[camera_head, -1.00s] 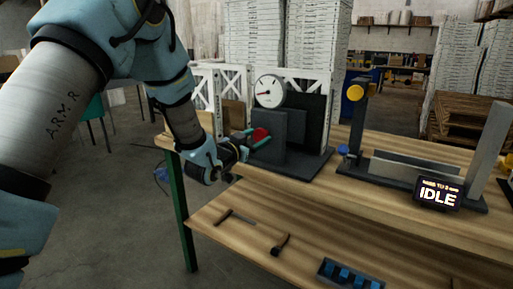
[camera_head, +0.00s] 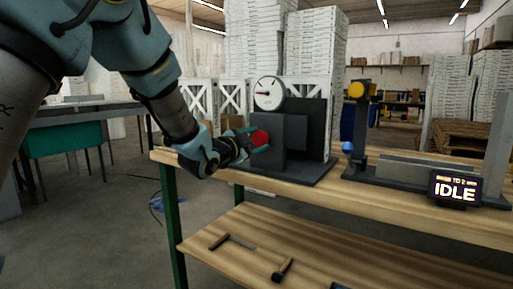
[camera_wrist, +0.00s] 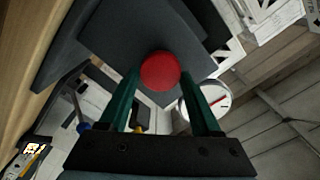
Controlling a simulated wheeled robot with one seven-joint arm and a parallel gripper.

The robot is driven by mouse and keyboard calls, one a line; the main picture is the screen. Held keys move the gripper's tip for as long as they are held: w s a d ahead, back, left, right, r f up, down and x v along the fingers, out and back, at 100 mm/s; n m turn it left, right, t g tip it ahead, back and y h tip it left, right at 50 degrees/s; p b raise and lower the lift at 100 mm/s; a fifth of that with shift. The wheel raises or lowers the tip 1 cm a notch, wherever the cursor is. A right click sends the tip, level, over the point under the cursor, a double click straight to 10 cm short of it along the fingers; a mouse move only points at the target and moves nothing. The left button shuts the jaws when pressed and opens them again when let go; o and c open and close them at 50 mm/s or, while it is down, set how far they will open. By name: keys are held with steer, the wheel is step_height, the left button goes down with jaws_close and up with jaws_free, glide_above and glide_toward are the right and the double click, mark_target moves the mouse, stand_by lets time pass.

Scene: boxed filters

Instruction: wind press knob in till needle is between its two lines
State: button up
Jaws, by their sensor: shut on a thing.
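The press (camera_head: 285,135) is a dark grey block on a flat base on the bench. Its red knob (camera_head: 261,138) is on the left side and also shows between the green fingers in the wrist view (camera_wrist: 160,71). My gripper (camera_head: 258,142) is shut on the knob, a finger on either side. The round white gauge (camera_head: 269,94) stands on top of the press; its needle points left in the head view. The gauge shows partly behind a finger in the wrist view (camera_wrist: 213,98). The two lines are too small to make out.
To the right on the bench (camera_head: 400,218) are a grey fixture with a yellow knob (camera_head: 355,90) and a display reading IDLE (camera_head: 455,190). Hand tools (camera_head: 232,242) lie on the lower shelf. White filter stacks (camera_head: 315,60) stand behind.

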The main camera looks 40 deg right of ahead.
stand_by(0.4)
steer(key=o, duration=1.4)
steer(key=shift+c, duration=0.2)
steer(key=b+v, duration=0.2)
steer(key=v, duration=0.9)
